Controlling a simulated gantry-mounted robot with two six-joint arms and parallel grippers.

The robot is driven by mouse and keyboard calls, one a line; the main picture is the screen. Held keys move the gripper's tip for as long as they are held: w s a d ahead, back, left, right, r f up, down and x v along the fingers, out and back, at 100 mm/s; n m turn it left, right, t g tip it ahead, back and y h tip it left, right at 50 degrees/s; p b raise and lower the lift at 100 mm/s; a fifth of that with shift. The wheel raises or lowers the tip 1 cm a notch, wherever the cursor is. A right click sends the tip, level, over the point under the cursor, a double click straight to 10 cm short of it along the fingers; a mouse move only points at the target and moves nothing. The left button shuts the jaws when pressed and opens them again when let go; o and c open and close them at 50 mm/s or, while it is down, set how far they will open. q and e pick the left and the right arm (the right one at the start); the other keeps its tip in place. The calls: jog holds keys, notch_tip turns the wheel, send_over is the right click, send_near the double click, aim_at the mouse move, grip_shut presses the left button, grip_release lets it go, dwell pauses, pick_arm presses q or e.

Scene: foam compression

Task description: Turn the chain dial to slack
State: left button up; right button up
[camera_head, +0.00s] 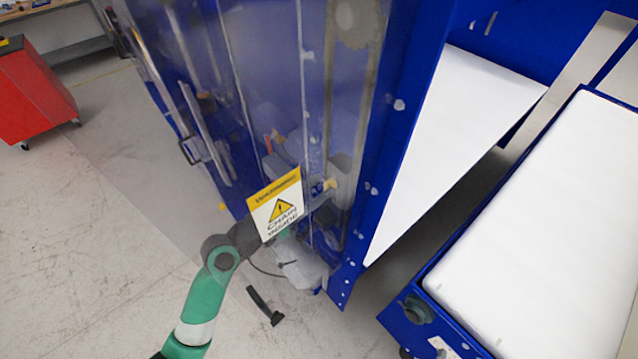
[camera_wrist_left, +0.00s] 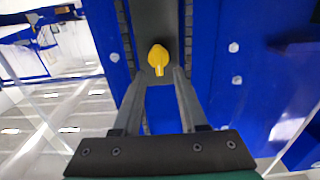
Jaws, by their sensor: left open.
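The chain dial is a small yellow knob with a pointed lower end, in the left wrist view (camera_wrist_left: 158,57), on a grey strip of the blue machine (camera_wrist_left: 218,65). Its narrow end points down. My left gripper (camera_wrist_left: 161,76) is open, with its fingertips on either side of the dial's lower end; a gap shows at each side, and depth is hard to tell. In the head view a small yellow part (camera_head: 331,184), likely the dial, shows beside the warning sign (camera_head: 277,205). The sign hides much of my left gripper there. My right gripper is out of view.
A clear panel (camera_head: 130,170) stands along the machine's left side. White foam blocks lie at the right, one on a blue-framed cart (camera_head: 540,240). A dark strap-like piece (camera_head: 264,306) shows near my left forearm. A red cabinet (camera_head: 35,90) stands far left; floor between is clear.

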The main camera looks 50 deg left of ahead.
pick_arm(q)
jog(key=shift+w, duration=0.35)
jog(key=shift+c, duration=0.2)
grip_shut()
jog(key=shift+n, duration=0.3)
jog(key=n+p, duration=0.1)
jog(key=n, duration=0.2)
jog(key=a+n+p, duration=0.1)
jog(key=n, duration=0.3)
jog(key=n+p, duration=0.1)
jog(key=n, duration=0.3)
jog(key=shift+a+f, duration=0.15)
jog(key=shift+f, duration=0.2)
jog(key=shift+n, duration=0.3)
